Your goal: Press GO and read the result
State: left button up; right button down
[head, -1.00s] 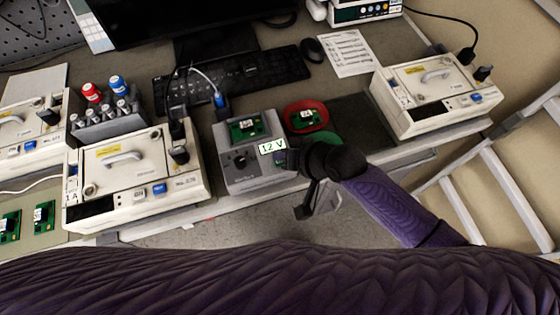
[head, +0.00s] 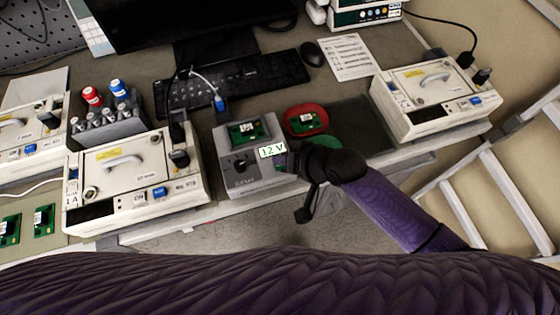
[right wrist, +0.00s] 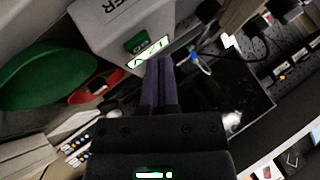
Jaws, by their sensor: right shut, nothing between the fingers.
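The grey tester box (head: 258,187) stands near the bench's front edge, with a green circuit board (head: 246,131) on its top and a black knob (head: 240,163) on its front. A small white label or display (head: 272,150) reads "12 V". My right gripper (head: 284,160) is at the box's right front, with its fingers shut and empty. In the right wrist view the fingertips (right wrist: 158,62) are close to the display (right wrist: 148,54) and just below a green button-like part (right wrist: 137,42). I cannot tell whether they touch. Any GO lettering is not readable. My left gripper is out of view.
A red tray (head: 291,122) holding a board and a partly hidden green tray (head: 328,141) lie right of the box. A keyboard (head: 200,92) lies behind. A printed sheet (head: 345,56) lies at the back.

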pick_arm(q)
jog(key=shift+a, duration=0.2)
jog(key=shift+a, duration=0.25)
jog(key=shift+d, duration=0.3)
pick_arm(e)
jog(key=shift+f, duration=0.1)
jog(key=shift+f, duration=0.35)
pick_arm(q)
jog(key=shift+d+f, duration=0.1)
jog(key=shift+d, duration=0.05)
